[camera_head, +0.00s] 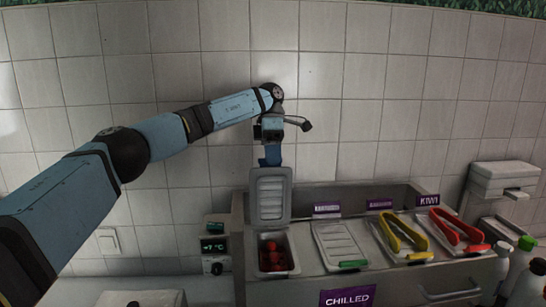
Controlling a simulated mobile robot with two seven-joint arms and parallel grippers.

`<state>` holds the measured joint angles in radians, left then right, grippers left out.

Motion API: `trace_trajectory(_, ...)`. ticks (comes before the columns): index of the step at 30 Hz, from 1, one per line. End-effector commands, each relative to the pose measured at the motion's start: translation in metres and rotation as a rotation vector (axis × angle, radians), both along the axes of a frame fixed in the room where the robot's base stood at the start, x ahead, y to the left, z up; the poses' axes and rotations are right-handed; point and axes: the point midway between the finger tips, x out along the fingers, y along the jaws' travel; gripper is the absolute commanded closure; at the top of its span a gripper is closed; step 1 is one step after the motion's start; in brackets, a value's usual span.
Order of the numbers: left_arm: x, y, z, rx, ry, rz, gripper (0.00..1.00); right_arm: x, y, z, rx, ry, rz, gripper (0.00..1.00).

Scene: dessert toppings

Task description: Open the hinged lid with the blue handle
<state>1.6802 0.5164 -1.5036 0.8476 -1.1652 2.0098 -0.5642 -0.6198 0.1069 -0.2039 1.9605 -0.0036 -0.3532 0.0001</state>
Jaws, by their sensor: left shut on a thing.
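The hinged lid (271,196) is a grey panel standing about upright at the back of its bin, against the tiled wall side. Its blue handle (270,158) is at the top edge. My left gripper (271,143) points down from above and is shut on the blue handle; the fingertips are small and partly hidden. Below the lid, the bin (292,262) is uncovered and shows red fruit (273,257) inside. My right gripper is not in view.
To the right, a lid with a green handle (353,264) lies closed. Yellow tongs (402,235) and red tongs (456,229) lie farther right on the chilled counter (300,290). Bottles (525,270) stand at the right edge. A small thermometer display (213,247) is left of the bin.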

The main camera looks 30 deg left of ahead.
Motion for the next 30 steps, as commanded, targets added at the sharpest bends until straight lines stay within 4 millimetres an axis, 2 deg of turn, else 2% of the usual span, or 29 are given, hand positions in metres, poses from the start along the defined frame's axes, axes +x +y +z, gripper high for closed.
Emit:
trace_trajectory(1, 0.0, 0.002, -0.011, 0.011, 0.01, 0.002, 1.0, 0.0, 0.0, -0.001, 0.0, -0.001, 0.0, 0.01)
trace_trajectory(2, 0.0, 0.002, -0.011, 0.011, 0.01, 0.002, 0.8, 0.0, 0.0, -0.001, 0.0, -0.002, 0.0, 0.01)
trace_trajectory(3, 0.0, 0.002, -0.011, 0.011, 0.01, 0.002, 0.71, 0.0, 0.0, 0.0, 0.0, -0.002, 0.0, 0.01)
trace_trajectory(5, 0.0, 0.002, -0.01, 0.011, 0.01, 0.002, 0.57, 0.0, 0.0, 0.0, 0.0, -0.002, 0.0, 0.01)
trace_trajectory(6, 0.0, 0.002, -0.01, 0.01, 0.01, 0.002, 0.54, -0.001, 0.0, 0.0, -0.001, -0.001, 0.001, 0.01)
trace_trajectory(25, 0.0, 0.001, -0.005, 0.006, 0.006, 0.0, 0.54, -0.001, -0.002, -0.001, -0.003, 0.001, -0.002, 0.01)
trace_trajectory(30, 0.005, 0.003, 0.006, 0.007, 0.006, 0.001, 0.54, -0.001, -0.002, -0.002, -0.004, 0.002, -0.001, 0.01)
